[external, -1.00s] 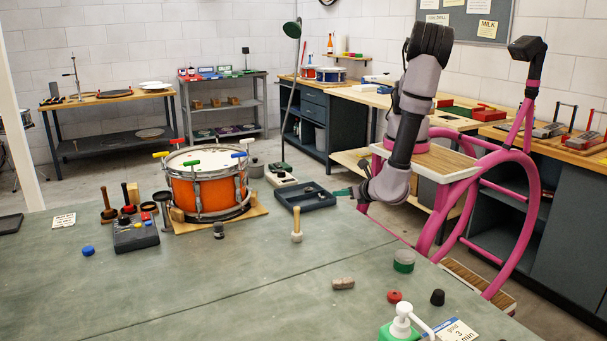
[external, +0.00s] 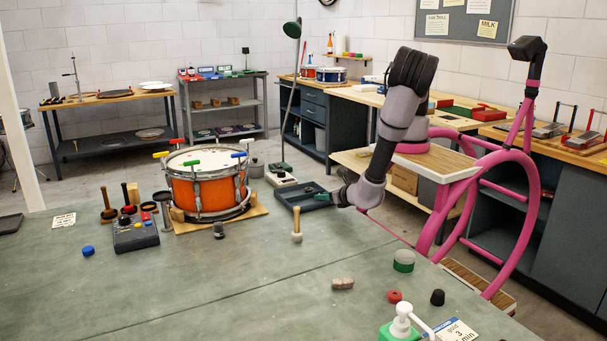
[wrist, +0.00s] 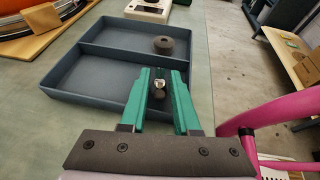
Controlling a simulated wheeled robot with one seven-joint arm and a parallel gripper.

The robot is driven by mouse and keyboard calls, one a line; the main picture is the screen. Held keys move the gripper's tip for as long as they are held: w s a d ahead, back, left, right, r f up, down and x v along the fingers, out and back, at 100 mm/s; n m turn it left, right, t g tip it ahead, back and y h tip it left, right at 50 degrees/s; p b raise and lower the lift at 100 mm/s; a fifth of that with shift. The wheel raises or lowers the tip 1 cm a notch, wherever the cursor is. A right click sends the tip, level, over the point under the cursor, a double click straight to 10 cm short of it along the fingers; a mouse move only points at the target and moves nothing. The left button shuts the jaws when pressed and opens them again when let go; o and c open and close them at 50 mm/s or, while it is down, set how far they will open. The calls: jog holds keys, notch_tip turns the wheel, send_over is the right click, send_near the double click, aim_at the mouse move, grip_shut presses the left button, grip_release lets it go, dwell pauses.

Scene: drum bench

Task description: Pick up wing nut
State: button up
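A small silvery piece that looks like the wing nut (wrist: 159,83) shows between my green fingers in the wrist view, with a dark rounded piece just below it in the picture. My gripper (wrist: 160,72) is open, with its fingers apart on either side of them. I cannot tell whether either finger touches the silvery piece. In the external view my gripper (external: 325,197) is low at the right side of the dark blue-grey divided tray (external: 290,206). The wing nut cannot be made out there.
A dark round ring (wrist: 164,45) lies in the tray's far compartment. The orange drum (external: 207,193) stands on a wooden board left of the tray. The bench top between is mostly clear.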

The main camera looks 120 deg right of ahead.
grip_shut()
